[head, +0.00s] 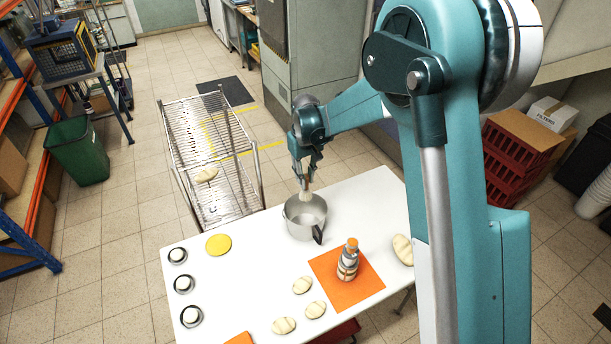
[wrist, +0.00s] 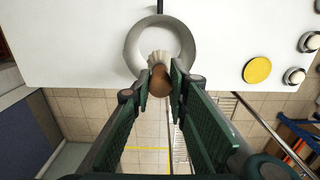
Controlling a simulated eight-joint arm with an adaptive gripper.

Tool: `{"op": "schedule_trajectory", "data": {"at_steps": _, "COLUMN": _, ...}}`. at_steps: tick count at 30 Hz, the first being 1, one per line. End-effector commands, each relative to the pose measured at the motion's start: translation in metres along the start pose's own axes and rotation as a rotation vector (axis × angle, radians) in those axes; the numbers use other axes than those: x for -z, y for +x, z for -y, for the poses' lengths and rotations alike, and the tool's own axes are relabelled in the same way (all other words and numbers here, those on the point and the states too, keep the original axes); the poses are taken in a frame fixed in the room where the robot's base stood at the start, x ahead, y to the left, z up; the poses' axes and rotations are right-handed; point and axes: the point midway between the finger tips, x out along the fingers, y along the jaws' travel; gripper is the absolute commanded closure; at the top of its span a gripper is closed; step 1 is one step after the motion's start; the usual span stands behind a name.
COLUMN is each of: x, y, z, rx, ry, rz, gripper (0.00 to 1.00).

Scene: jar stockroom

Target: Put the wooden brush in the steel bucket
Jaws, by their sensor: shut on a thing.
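The steel bucket (head: 304,222), a grey pot-like vessel with a dark handle, stands upright on the white table near its far edge. In the wrist view it shows from above as a round grey ring (wrist: 132,48). My gripper (head: 306,180) is above the bucket, shut on the wooden brush (head: 305,195). In the wrist view the brush (wrist: 160,78) sits between the fingertips (wrist: 162,86), its pale bristle end overlapping the near rim of the bucket. The fingers hide part of the brush. I cannot tell exactly how far its lower end reaches into the bucket.
The white table (head: 250,275) also holds a yellow disc (head: 218,244), several pale rolls (head: 302,285), small round items on dark dishes, and a grey-and-orange stacked object (head: 348,262) on an orange mat (head: 370,290). A wire rack (head: 215,150) stands beyond the table's edge.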

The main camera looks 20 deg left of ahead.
Motion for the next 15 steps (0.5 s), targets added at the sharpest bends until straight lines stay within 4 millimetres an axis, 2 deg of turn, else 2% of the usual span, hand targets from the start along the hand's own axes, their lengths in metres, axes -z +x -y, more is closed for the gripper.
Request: {"op": "schedule_trajectory", "data": {"at_steps": 15, "x": 0.000, "y": 0.045, "z": 0.000, "rx": 0.000, "ry": 0.000, "rz": 0.000, "gripper": 0.99}}
